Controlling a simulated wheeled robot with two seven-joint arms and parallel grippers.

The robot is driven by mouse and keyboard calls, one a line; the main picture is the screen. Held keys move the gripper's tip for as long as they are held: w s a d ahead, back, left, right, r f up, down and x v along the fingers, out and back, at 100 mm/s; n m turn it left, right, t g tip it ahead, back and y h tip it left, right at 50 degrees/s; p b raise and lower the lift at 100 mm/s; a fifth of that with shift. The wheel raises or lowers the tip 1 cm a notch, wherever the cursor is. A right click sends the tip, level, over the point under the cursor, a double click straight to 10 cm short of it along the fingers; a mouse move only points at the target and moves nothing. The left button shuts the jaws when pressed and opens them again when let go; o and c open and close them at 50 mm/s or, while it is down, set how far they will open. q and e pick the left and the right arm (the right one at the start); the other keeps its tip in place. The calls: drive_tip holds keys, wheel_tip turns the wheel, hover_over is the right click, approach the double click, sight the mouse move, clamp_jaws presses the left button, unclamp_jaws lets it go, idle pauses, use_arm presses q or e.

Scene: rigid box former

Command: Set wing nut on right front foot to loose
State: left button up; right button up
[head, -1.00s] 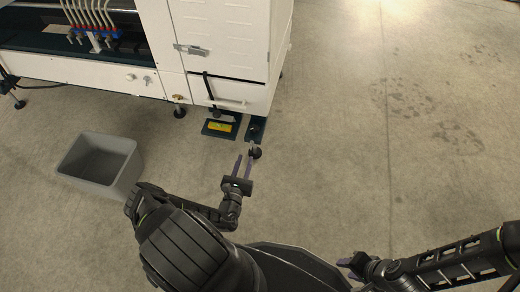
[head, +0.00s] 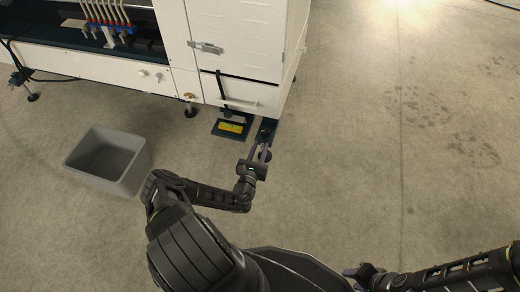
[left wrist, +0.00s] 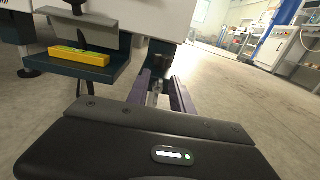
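The right front foot hangs below the corner of the white machine (head: 245,45), under a dark green bracket (head: 267,128). In the head view my left gripper (head: 261,152) covers most of this foot. In the left wrist view a metallic stem (left wrist: 154,92) shows between the two purple fingers of my left gripper (left wrist: 158,88). The fingers are apart, one on each side of the stem. The wing nut is too small and hidden to make out, so its setting cannot be told. My right gripper (head: 357,270) is low in the head view, far from the machine.
A dark green plate with a yellow spirit level (head: 232,128) is just left of the foot. Another foot with a brass-coloured nut (head: 190,104) stands further left. A grey bin (head: 108,160) stands on the floor at left. The floor at right is clear.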

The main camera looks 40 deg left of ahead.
use_arm(q)
clamp_jaws()
idle(0.3)
